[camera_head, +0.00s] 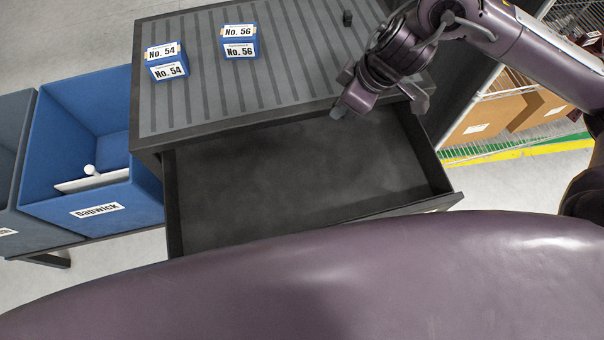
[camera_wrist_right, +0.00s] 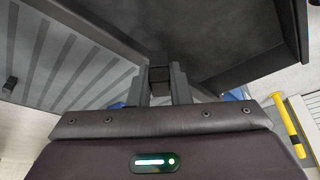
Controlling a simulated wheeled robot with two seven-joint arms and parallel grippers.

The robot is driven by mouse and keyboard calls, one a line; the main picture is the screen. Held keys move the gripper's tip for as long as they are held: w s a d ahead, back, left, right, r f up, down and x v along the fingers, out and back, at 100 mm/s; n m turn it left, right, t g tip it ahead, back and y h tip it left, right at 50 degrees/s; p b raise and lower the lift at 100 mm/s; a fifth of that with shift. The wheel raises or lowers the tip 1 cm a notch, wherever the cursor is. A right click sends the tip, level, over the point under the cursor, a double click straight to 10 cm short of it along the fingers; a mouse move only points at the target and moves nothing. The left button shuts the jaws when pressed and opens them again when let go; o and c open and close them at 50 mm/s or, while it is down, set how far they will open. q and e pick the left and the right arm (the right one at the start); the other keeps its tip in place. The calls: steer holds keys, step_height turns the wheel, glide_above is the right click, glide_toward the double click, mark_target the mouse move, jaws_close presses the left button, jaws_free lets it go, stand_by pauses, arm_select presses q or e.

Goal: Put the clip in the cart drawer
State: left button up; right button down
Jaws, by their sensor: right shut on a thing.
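The cart drawer (camera_head: 290,180) is pulled open below the cart top, and its visible floor is bare. My right gripper (camera_head: 340,109) is above the back right part of the drawer, pointing down and to the left. In the right wrist view, its two grey fingers (camera_wrist_right: 160,85) are shut on a small dark block, which looks like the clip (camera_wrist_right: 159,73). The clip cannot be made out clearly in the head view. The drawer's dark interior (camera_wrist_right: 225,35) lies beyond the fingertips in the wrist view. My left gripper is not in view.
The ribbed cart top (camera_head: 200,100) bears two blue boxes, No. 54 (camera_head: 166,61) and No. 56 (camera_head: 238,41), and a small dark block (camera_head: 347,18). A blue bin (camera_head: 55,190) stands at left. Shelving with cardboard boxes (camera_head: 485,118) is at right.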

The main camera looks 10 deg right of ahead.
steer(key=a+n+g+p, duration=0.1)
steer(key=a+n+p, duration=0.1)
steer(key=n+p, duration=0.2)
steer(key=n+g+y+p, duration=0.1)
steer(key=n+g, duration=0.1)
steer(key=n, duration=0.2)
glide_above(312, 179)
steer(key=d, duration=0.1)
step_height(312, 179, down, 12)
steer(key=f, duration=0.6)
steer(key=shift+d+f, duration=0.2)
steer(key=shift+d, duration=0.1)
steer(key=shift+w+f, duration=0.1)
steer(key=shift+f, duration=2.25)
